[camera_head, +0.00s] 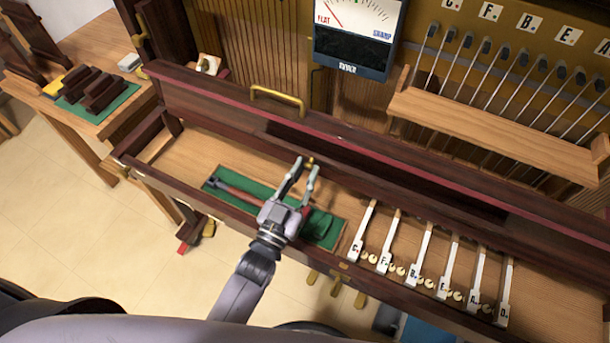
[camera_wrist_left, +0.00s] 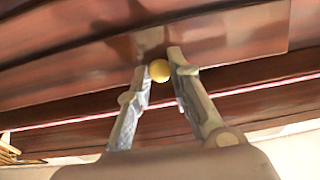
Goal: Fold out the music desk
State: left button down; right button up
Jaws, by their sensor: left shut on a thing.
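The music desk seems to be the long dark reddish-brown wooden panel (camera_head: 222,106) running across the piano behind the key bed. It also fills much of the left wrist view (camera_wrist_left: 225,35). A small round brass knob (camera_head: 310,161) sits on its front face. My left gripper (camera_head: 305,165) reaches up from below and is shut on this knob. In the left wrist view the yellow knob (camera_wrist_left: 160,70) shows between the two fingertips (camera_wrist_left: 159,66). Whether the panel is tilted is hard to tell. My right gripper is not in view.
A green mat (camera_head: 322,228) with a red-handled tool (camera_head: 238,189) lies under my left gripper. Several lettered white keys (camera_head: 420,255) stand right of it. A brass handle (camera_head: 277,95) and a tuning meter (camera_head: 355,40) are behind. A side table (camera_head: 118,122) is at left.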

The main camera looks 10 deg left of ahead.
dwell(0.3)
pick_arm(q)
jog(key=c, duration=1.5)
grip_release()
jog(key=shift+o, duration=0.2)
jog(key=v, duration=1.2)
